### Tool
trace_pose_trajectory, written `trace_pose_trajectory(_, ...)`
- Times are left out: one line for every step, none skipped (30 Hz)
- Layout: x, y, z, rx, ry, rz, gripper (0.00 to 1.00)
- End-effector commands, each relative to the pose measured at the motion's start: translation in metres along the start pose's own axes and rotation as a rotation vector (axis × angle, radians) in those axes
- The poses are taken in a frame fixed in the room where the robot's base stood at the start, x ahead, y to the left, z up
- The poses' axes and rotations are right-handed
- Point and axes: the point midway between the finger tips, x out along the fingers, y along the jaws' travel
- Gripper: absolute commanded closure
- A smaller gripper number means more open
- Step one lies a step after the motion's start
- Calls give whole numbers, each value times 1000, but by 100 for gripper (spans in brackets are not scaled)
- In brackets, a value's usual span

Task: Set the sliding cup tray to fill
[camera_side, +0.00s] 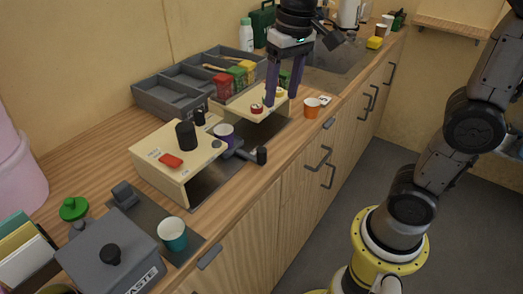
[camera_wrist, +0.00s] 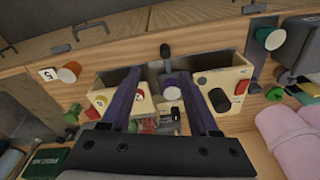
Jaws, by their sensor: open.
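The sliding cup tray, with a dark bar handle (camera_side: 261,155), lies low between two cream machine housings. Its handle points toward the counter's front edge and also shows in the wrist view (camera_wrist: 165,51). A purple cup with a pale top (camera_side: 224,131) is near the tray's inner end; it also shows in the wrist view (camera_wrist: 172,94). I cannot read a fill mark or tell which setting the tray is at. My gripper (camera_side: 283,101) is open and empty, its purple fingers pointing down above the back housing, apart from the handle. The fingers also show in the wrist view (camera_wrist: 160,76).
The front housing (camera_side: 155,165) carries a black knob (camera_side: 185,136) and a red switch (camera_side: 171,160). The back housing (camera_side: 235,107) has a red dial. An orange cup (camera_side: 312,107) stands to its right. A teal cup (camera_side: 172,233) and grey box (camera_side: 105,258) are nearer the camera.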

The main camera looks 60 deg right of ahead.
Motion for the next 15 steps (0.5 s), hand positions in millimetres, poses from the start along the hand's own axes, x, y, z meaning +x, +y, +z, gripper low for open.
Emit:
trace_pose_trajectory(8,-6,-12,-1,-31,10,39)
trace_pose_trajectory(12,-9,-17,-2,-44,14,39)
trace_pose_trajectory(18,-12,-23,-6,-60,20,39)
trace_pose_trajectory(21,-14,-27,-8,-69,23,39)
trace_pose_trajectory(25,-16,-30,-11,-79,26,39)
trace_pose_trajectory(30,-18,-32,-13,-91,30,39)
trace_pose_trajectory(34,-18,-33,-15,-99,33,39)
trace_pose_trajectory(36,-19,-33,-16,-107,36,39)
trace_pose_trajectory(40,-19,-33,-18,-115,39,39)
trace_pose_trajectory(42,-20,-33,-18,-119,40,39)
trace_pose_trajectory(44,-20,-33,-19,-121,40,39)
trace_pose_trajectory(47,-20,-32,-20,-122,41,39)
trace_pose_trajectory(49,-20,-32,-20,-123,41,39)
trace_pose_trajectory(52,-20,-32,-20,-123,41,39)
trace_pose_trajectory(57,-19,-31,-20,-123,41,39)
